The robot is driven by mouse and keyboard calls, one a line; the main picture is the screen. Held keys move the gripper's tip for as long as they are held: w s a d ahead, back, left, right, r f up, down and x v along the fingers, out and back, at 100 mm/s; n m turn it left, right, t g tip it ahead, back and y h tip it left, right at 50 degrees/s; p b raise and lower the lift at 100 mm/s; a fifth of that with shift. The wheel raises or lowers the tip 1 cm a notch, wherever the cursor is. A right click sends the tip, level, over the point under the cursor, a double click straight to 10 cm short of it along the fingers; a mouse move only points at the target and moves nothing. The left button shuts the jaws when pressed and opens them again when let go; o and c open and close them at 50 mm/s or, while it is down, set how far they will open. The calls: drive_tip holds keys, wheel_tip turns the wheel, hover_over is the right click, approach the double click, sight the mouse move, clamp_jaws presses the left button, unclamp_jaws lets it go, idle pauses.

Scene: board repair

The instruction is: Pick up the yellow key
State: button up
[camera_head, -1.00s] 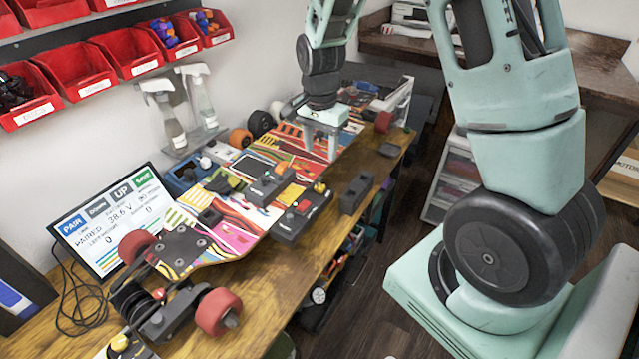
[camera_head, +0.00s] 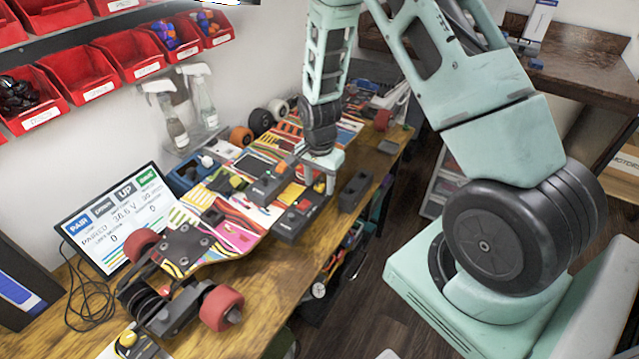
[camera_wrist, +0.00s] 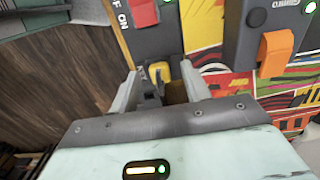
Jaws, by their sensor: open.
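The yellow key (camera_wrist: 159,72) shows in the wrist view at the end of a dark control box (camera_wrist: 155,38) with a red ON/OFF switch. My gripper (camera_wrist: 160,78) is open, with one finger on each side of the key and gaps showing between. In the head view my gripper (camera_head: 319,182) points down at the far end of the same box (camera_head: 290,224). The key is not clearly visible there, as my fingers cover that area.
A second dark box with an orange switch (camera_wrist: 275,50) stands to the right in the wrist view. In the head view, a dark block (camera_head: 354,192) lies near the table edge. A skateboard truck with red wheels (camera_head: 221,307) and a screen (camera_head: 112,221) are nearer.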

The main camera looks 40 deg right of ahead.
sight(320, 177)
clamp_jaws()
wheel_tip(320, 177, up, 10)
drive_tip(key=shift+r+b, duration=0.1)
drive_tip(key=shift+b, duration=0.85)
